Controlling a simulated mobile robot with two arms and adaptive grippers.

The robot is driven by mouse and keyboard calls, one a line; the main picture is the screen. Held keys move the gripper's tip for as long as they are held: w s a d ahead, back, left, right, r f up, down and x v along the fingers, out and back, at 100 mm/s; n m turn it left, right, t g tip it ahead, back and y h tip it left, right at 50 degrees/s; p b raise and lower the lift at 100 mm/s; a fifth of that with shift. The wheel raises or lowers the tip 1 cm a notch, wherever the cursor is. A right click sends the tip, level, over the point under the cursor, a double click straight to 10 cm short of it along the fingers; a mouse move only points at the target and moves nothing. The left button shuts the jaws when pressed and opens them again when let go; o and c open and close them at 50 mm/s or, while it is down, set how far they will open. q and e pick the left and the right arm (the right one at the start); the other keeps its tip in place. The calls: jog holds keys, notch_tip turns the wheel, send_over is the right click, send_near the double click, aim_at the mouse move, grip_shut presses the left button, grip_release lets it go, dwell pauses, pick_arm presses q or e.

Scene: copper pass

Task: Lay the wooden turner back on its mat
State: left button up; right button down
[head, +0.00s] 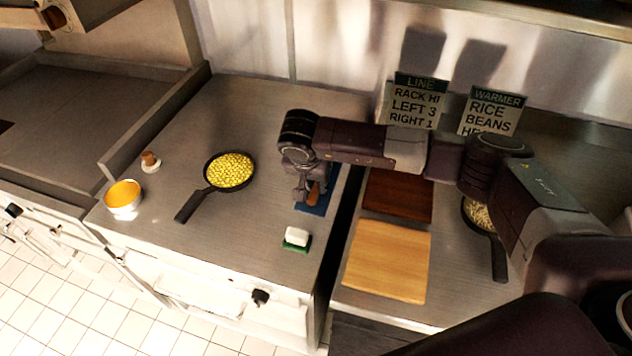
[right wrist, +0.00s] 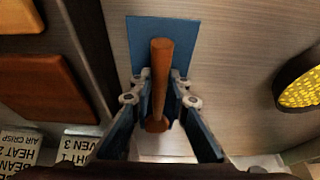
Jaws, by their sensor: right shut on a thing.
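The wooden turner (right wrist: 161,70) is a brown wooden piece between the fingers of my right gripper (right wrist: 157,90), which is shut on it. Its far end overlaps the blue mat (right wrist: 140,32) in the right wrist view. In the head view my right gripper (head: 307,193) is over the mat (head: 320,207), near the right edge of the left counter. A small brown part of the turner (head: 314,193) shows beside the fingers. The gripper hides part of the mat. I cannot tell whether the turner touches the mat or is held just above it. My left gripper is not in view.
A pan of yellow food (head: 230,170) and an orange-filled pot (head: 123,198) stand to the left. A white and green block (head: 297,237) lies nearer the front edge. Dark (head: 398,196) and light (head: 388,262) boards lie right of the gap between counters. Signs (head: 415,103) stand behind.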

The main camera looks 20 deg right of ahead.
jog(key=shift+f, duration=0.15)
jog(key=c, duration=1.8)
grip_release()
jog(key=shift+c, duration=0.2)
jog(key=shift+r, duration=0.3)
jog(key=b+v, duration=0.3)
jog(key=v, duration=0.8)
jog(key=shift+s+r, duration=0.25)
jog(key=shift+r, duration=0.1)
